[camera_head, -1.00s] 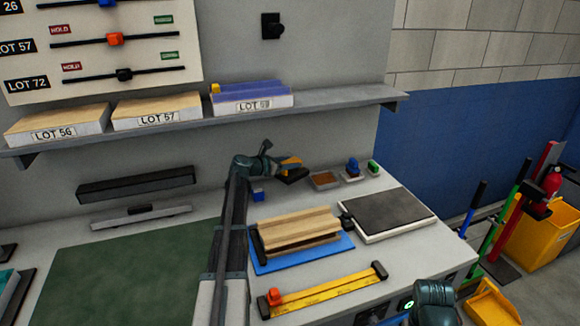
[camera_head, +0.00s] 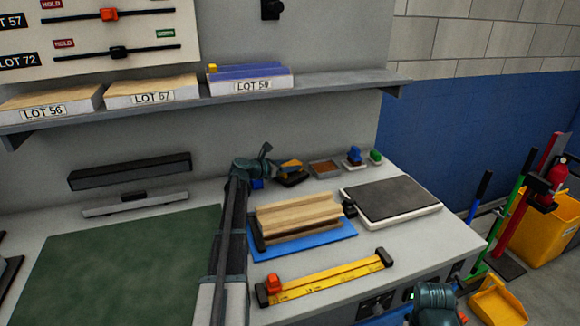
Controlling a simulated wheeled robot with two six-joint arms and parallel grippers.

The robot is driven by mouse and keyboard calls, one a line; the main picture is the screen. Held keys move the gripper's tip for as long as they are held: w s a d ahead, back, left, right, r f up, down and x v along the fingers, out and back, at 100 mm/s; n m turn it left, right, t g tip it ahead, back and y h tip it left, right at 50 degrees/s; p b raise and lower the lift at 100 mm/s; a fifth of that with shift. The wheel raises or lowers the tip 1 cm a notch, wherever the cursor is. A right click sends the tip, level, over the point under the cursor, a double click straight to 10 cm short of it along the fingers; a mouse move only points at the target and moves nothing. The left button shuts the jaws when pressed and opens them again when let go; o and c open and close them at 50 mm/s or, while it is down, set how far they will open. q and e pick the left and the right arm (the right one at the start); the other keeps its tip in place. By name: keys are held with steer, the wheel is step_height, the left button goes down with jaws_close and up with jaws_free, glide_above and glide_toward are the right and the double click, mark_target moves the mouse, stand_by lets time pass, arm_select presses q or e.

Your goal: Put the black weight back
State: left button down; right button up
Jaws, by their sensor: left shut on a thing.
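My left gripper (camera_head: 279,169) reaches over the back of the bench and is shut on the black weight (camera_head: 293,180). The weight is a small dark block with a yellow part showing at its top. It is held low, close to the bench top, just left of the small brown-filled tray (camera_head: 324,168). I cannot tell whether it touches the surface. The jaws are small and partly hidden here. A teal part of my right arm shows at the bottom right, but its jaws do not show.
A wooden stack (camera_head: 298,212) on a blue mat (camera_head: 318,246) is in front of the weight. To the right are a dark plate (camera_head: 391,198), a blue-topped item (camera_head: 354,155) and a green one (camera_head: 376,156). A yellow ruler (camera_head: 325,279) lies in front. A shelf (camera_head: 330,81) runs above.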

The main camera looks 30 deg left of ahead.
arm_select(q)
steer(key=shift+r, duration=0.1)
steer(key=shift+c, duration=1.2)
jaws_free()
steer(key=shift+s, duration=0.1)
steer(key=shift+s+r, duration=0.15)
steer(key=shift+s, duration=0.1)
steer(key=p+v, duration=0.3)
steer(key=v, duration=0.7)
steer(key=shift+s, duration=0.15)
steer(key=shift+s+a+r+p, duration=0.2)
steer(key=shift+s+p, duration=0.15)
steer(key=shift+s, duration=0.15)
